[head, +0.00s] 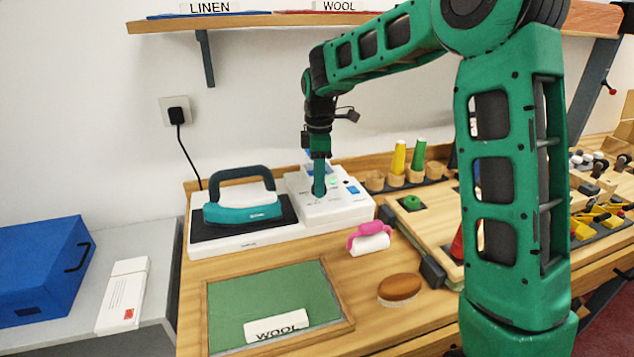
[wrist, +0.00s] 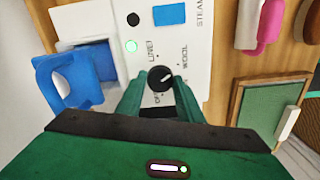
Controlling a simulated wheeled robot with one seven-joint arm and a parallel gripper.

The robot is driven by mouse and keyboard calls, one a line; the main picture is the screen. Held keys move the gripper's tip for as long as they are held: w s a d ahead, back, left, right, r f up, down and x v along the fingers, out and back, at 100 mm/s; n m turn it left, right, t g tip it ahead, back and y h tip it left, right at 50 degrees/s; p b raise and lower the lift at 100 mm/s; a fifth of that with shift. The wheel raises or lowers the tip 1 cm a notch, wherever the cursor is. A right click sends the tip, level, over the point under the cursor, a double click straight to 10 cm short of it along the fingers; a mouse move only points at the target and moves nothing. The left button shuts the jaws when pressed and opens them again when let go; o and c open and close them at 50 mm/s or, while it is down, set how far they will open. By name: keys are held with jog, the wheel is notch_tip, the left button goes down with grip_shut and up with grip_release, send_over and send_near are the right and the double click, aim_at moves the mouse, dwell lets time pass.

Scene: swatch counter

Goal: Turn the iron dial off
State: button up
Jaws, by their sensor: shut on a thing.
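The iron dial (wrist: 160,78) is a round black knob with a light pointer mark on the white control box (head: 335,207). Lettering around it includes LINEN and WOOL; another label is partly hidden. The pointer slants toward the upper right in the wrist view, near the WOOL side. My gripper (wrist: 158,88) is shut on the dial, one green finger on each side. In the head view my gripper (head: 319,185) points down at the box and hides the dial. A green light (wrist: 131,46) glows on the box.
A teal iron (head: 243,205) rests on the black plate left of the box. A framed green board (head: 270,290) with a WOOL card, a pink-handled roller (head: 368,240) and a brown oval brush (head: 400,288) lie in front. Yellow and green cones stand behind right.

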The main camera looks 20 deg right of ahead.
jog(key=shift+w+m, duration=0.1)
jog(key=shift+m, duration=0.2)
jog(key=m, duration=0.5)
jog(key=shift+r, duration=0.1)
jog(key=m, duration=0.6)
jog(key=shift+m, duration=0.3)
jog(key=m, duration=0.5)
jog(key=shift+w+d, duration=0.1)
jog(key=m, duration=0.6)
jog(key=shift+m, duration=0.5)
jog(key=o, duration=1.1)
jog(key=shift+c, duration=0.2)
